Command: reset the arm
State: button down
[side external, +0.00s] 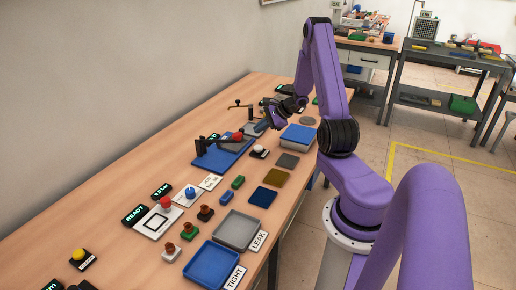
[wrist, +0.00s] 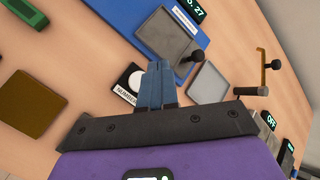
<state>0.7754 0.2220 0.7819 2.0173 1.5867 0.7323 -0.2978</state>
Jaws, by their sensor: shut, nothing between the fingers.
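My purple arm reaches over the far part of the long wooden table (side external: 120,216). My gripper (side external: 262,126) hangs above the table near the far end, beyond the blue board. In the wrist view its blue fingers (wrist: 155,85) are together, with nothing between them. The fingertips sit over the area between a round white and black button (wrist: 133,76) and a grey plate (wrist: 208,84). From the side, the wrist hides part of the table behind it.
A blue board (side external: 222,156) with a grey plate lies before the gripper. Blue (side external: 212,263) and grey (side external: 236,231) trays sit at the near right edge. Coloured plates, several buttons and a READY display (side external: 134,214) cover the middle. A brass-coloured lever (wrist: 264,62) stands close to the gripper.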

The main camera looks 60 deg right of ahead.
dwell(0.3)
jog(key=w+a+r+n+g+y, duration=0.1)
jog(key=w+a+r+n, duration=0.1)
jog(key=w+a+n, duration=0.4)
jog(key=w+a+r+n+g+y, duration=0.1)
jog(key=w+a+r+n, duration=0.2)
jog(key=a, duration=0.5)
jog(key=s+a+r+n+g+y, duration=0.1)
jog(key=s+a+n, duration=0.15)
jog(key=a, duration=0.35)
jog(key=s+a+r+n+g, duration=0.1)
jog(key=a+r+n+g, duration=0.15)
jog(key=a, duration=0.45)
jog(key=s+a+r+n+g+y, duration=0.1)
jog(key=a+n, duration=0.3)
jog(key=a, duration=0.2)
jog(key=s+a+r+n+g+h, duration=0.25)
jog(key=s+a+n, duration=0.65)
jog(key=s, duration=0.6)
jog(key=s+d+r+n+h, duration=0.1)
jog(key=s+n, duration=0.4)
jog(key=s, duration=0.2)
jog(key=s+r+n+h, duration=0.1)
jog(key=s+n+h, duration=0.1)
jog(key=s+n, duration=0.3)
jog(key=s, duration=0.3)
jog(key=shift+d+r, duration=0.3)
jog(key=shift+d, duration=0.05)
